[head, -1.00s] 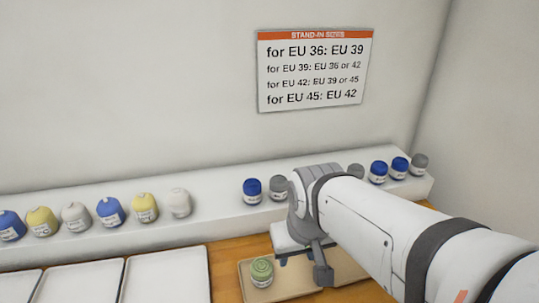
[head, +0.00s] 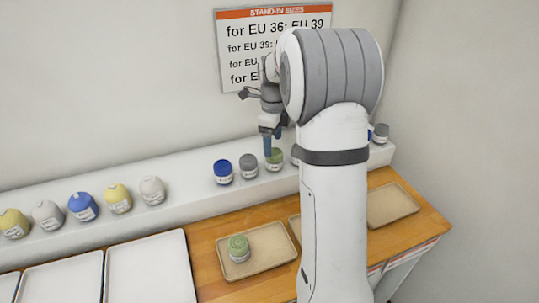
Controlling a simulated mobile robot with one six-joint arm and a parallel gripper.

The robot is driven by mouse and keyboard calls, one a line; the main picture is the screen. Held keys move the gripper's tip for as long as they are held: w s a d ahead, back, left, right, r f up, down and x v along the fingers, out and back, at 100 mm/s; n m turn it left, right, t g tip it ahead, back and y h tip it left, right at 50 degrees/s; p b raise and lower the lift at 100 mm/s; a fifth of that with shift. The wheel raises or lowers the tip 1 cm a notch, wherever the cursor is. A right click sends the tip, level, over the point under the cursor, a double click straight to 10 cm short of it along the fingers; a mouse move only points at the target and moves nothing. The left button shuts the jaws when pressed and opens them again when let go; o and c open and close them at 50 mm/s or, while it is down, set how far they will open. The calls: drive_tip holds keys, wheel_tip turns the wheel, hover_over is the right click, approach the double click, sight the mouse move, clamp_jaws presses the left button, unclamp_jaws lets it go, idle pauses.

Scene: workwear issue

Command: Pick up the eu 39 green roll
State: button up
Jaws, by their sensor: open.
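A green roll (head: 277,161) stands on the white shelf, right of a grey roll. Its label is too small to read. My gripper (head: 272,148) points down right at this roll, its blue fingers open and overlapping it in the picture. I cannot tell whether they touch it. A second green roll (head: 239,249) stands in a tan tray (head: 267,259) on the wooden table. No size can be read on either roll.
A blue roll (head: 222,172) and the grey roll (head: 249,167) stand close left of my gripper. More yellow, grey and blue items line the shelf (head: 185,185) farther left. A sign (head: 225,50) hangs behind, partly hidden by my arm. White trays (head: 150,270) lie at front left.

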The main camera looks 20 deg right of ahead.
sight(274, 153)
drive_tip(key=shift+w+d+f+m, duration=0.2)
drive_tip(key=shift+w+f+m, duration=0.05)
drive_tip(key=shift+w+m, duration=0.15)
drive_tip(key=shift+f, duration=0.35)
drive_tip(key=f, duration=0.2)
drive_tip(key=f+p, duration=0.1)
drive_tip(key=f, duration=0.4)
drive_tip(key=shift+s, duration=0.35)
drive_tip(key=shift+c, duration=0.2)
drive_tip(key=c, duration=1)
